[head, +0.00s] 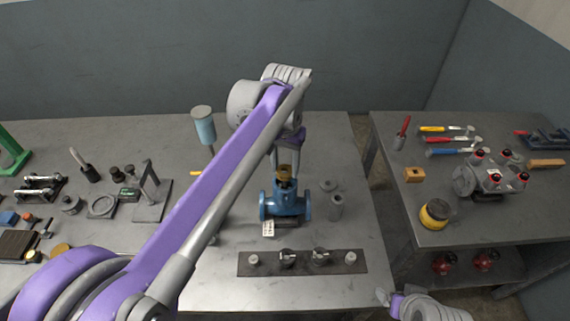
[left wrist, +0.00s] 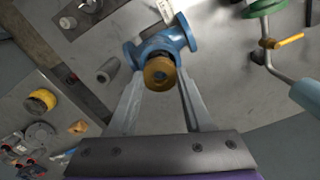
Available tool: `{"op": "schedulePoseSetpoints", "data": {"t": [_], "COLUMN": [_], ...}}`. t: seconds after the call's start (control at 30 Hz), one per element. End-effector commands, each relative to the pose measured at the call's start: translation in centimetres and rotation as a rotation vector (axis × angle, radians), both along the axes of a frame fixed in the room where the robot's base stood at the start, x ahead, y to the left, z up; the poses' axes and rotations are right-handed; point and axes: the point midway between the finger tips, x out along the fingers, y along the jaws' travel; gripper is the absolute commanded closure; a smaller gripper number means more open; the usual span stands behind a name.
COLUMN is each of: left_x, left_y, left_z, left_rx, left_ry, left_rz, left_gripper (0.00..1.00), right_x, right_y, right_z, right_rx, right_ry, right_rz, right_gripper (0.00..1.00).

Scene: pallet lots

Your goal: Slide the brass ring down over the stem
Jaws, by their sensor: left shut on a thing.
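My left gripper (head: 285,166) points down over the blue valve body (head: 287,205) and is shut on the brass ring (head: 285,173). In the left wrist view the ring (left wrist: 159,74) sits between the two fingertips (left wrist: 160,84), at the top of the blue valve (left wrist: 170,42). The stem is hidden by the ring and fingers, so I cannot tell how far the ring sits down on it. The valve stands upright on the grey table with a white tag (head: 268,228) at its front. Part of my right arm shows at the lower right; its gripper (head: 384,297) is too unclear to read.
A dark strip with several fittings (head: 302,263) lies in front of the valve. Grey cylinders (head: 336,205) stand close to its right. A blue-grey cylinder on a post (head: 204,127) stands behind left. The right table (head: 450,222) holds tools and a yellow-black roll (head: 435,213).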

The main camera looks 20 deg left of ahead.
Motion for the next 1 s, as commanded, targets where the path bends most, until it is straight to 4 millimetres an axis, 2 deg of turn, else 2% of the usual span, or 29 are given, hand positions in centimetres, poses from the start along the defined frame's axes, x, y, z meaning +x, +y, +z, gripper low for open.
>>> {"op": "schedulePoseSetpoints", "data": {"t": [1.0], "left_x": [0.0], "left_y": [0.0], "left_z": [-2.2], "left_rx": [0.000], "left_ry": [0.001], "left_rz": [0.000], "left_gripper": [1.00], "right_x": [-0.5], "right_y": [0.0], "right_z": [-1.4], "right_rx": [0.000], "right_ry": [0.009], "right_rz": [0.000], "right_gripper": [0.21]}}
